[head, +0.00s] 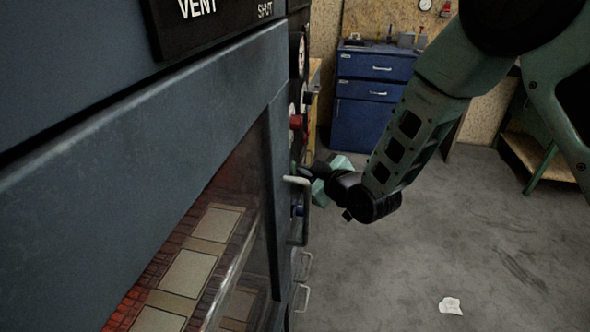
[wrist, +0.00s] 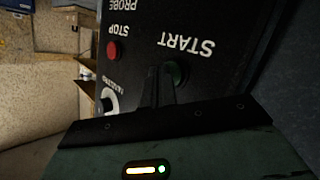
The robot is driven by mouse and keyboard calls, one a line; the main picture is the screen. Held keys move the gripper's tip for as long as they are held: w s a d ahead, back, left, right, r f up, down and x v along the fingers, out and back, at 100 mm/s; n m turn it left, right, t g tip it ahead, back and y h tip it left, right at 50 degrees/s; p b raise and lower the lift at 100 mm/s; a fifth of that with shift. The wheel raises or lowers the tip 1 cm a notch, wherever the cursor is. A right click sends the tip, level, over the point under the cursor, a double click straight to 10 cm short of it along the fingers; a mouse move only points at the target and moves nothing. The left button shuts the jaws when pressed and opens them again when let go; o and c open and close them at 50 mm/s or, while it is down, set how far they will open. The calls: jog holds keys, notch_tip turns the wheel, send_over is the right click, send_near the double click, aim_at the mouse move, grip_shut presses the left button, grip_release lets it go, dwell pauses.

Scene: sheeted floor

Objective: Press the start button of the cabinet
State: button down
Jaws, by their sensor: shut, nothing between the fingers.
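The dark blue-grey cabinet (head: 190,110) fills the left of the head view. Its black control panel (wrist: 215,75) shows upside down in the wrist view, with the white word START. A dark green button (wrist: 179,72) sits beside that word, partly hidden by my fingers. My gripper (wrist: 161,76) is shut and empty, its fingertips at the green button; I cannot tell whether they touch it. In the head view my gripper (head: 306,170) is at the cabinet's front face, and the start button is hidden there.
A red STOP button (wrist: 113,50) and a white-ringed knob (wrist: 109,99) are on the same panel. A handle (head: 304,212) sticks out of the cabinet front below my gripper. A blue drawer unit (head: 372,95) stands behind. The floor at right is mostly clear.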

jog(key=shift+s+d, duration=0.1)
jog(key=shift+d, duration=0.45)
jog(key=shift+s+d+b, duration=0.25)
jog(key=shift+d+b, duration=0.05)
jog(key=shift+d, duration=0.95)
jog(key=shift+s+d+b, duration=0.25)
jog(key=shift+d, duration=1)
jog(key=shift+r, duration=0.1)
jog(key=s+d+r+m+g+h, duration=0.1)
jog(key=s+g, duration=0.3)
jog(key=s, duration=0.7)
jog(key=s+d+r+m+g+h, duration=0.2)
jog(key=s+d+r+g+h, duration=0.1)
jog(key=s, duration=0.8)
jog(key=s+d+r+m+g+h, duration=0.2)
jog(key=s+d+r+g+h, duration=0.1)
jog(key=s, duration=0.9)
jog(key=shift+g+h, duration=0.5)
jog(key=shift+g, duration=0.4)
